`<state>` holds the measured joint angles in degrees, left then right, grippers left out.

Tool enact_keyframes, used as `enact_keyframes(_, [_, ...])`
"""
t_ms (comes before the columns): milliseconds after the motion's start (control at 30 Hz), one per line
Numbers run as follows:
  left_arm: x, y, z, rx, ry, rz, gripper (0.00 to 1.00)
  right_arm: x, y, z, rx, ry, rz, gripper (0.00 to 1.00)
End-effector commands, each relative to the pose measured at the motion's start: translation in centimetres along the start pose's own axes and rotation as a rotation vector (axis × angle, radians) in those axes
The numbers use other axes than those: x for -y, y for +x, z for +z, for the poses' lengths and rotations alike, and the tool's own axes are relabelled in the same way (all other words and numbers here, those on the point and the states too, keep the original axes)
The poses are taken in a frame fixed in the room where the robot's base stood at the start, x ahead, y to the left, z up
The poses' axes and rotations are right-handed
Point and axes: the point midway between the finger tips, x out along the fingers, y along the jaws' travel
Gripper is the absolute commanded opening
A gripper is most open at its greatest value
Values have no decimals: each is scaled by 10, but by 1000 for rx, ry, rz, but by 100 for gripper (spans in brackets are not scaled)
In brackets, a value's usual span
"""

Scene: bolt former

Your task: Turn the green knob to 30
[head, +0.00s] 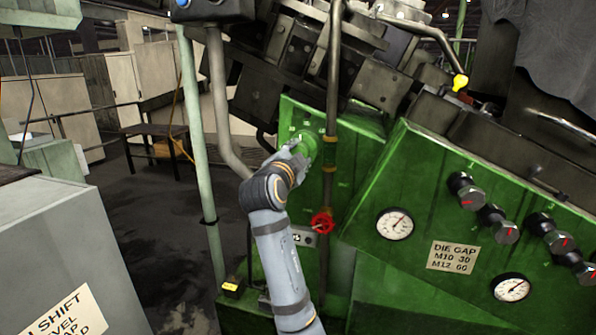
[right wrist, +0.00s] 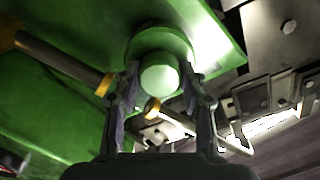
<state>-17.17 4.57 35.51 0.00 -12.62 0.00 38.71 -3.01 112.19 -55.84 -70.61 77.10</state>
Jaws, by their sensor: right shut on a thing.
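The green knob (head: 306,143) sits on the upper green panel of the machine in the head view, with faint pale marks around it. In the right wrist view the knob (right wrist: 159,76) shows as a round green boss between the fingers. My right gripper (head: 295,150) reaches it from the lower left and partly covers it. In the right wrist view the right gripper (right wrist: 160,85) has one finger on each side of the knob, shut on it. The knob's pointer and scale numbers are too small to read. My left gripper is not in view.
Gauges (head: 395,224), black knobs (head: 467,190) and a "DIE GAP M10 30 M12 60" plate (head: 453,257) are on the right panel. A grey cabinet (head: 60,240) stands at left.

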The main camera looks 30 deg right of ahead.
Motion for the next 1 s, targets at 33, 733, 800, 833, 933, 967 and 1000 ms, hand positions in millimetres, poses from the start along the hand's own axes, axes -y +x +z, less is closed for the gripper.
enact_keyframes(33, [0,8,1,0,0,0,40,-4,0,3,0,19,1,10])
enact_keyframes(733, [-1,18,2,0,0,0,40,0,0,0,1,90,3,10])
enact_keyframes(800, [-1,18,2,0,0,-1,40,0,0,0,1,90,2,50])
enact_keyframes(833, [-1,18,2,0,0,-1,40,0,0,0,1,90,2,54])
enact_keyframes(933, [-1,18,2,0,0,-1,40,0,0,0,1,90,2,65])
enact_keyframes(967, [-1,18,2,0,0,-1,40,0,0,0,1,90,2,65])
enact_keyframes(1000, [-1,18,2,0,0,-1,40,0,0,0,1,90,2,65])
